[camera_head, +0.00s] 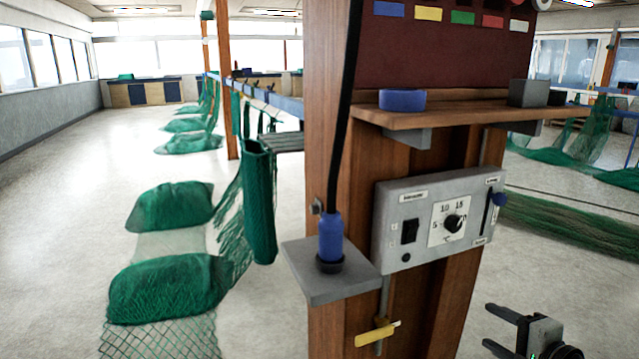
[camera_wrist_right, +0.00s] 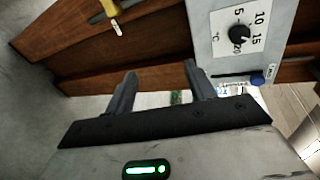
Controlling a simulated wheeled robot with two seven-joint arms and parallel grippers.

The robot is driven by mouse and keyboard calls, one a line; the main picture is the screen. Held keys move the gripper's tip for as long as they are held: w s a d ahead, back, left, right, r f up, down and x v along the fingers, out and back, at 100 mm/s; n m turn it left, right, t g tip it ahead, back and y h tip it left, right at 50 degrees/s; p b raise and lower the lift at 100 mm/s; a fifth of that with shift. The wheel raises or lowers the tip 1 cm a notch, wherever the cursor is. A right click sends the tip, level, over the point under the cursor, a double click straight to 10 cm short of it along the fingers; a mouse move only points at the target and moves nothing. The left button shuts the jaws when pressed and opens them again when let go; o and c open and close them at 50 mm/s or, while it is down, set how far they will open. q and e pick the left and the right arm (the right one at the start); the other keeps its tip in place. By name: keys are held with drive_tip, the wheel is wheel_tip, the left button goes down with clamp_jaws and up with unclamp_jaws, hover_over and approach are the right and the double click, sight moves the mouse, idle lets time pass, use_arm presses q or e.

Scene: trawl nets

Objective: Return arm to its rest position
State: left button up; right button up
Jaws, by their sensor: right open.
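My right gripper (camera_head: 507,331) is at the lower right of the head view, beside the wooden post and below the grey control box (camera_head: 440,222). It is open, and nothing shows between its fingers. In the right wrist view its two fingers (camera_wrist_right: 158,92) stand apart, pointing toward the post. The control box, with a dial (camera_wrist_right: 240,34) and a blue-knobbed slider (camera_wrist_right: 257,79), shows at the upper right of that view. A gap separates the fingers from the box. My left gripper does not show in either view.
The wooden post (camera_head: 345,260) stands close ahead. It carries a shelf (camera_head: 450,116) with a blue ring (camera_head: 402,100), a small ledge holding a blue-handled tool (camera_head: 330,238), and a yellow-handled valve (camera_head: 377,334). Green net bundles (camera_head: 165,288) lie on the left floor. Open floor surrounds them.

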drive_tip(key=s+a+f+n+g+h, duration=0.1)
drive_tip(key=s+a+f+n, duration=0.3)
drive_tip(key=f, duration=0.2)
drive_tip(key=s+a+f+n+g, duration=0.2)
drive_tip(key=s+a+f+n, duration=0.2)
drive_tip(key=s+f, duration=0.15)
drive_tip(key=s+a+f+n, duration=0.5)
drive_tip(key=s+a+n, duration=0.5)
drive_tip(key=s+a, duration=0.1)
drive_tip(key=shift+s+a+f+g, duration=0.15)
drive_tip(key=shift+s+a+g, duration=0.25)
drive_tip(key=shift+s, duration=0.4)
drive_tip(key=shift+d, duration=0.1)
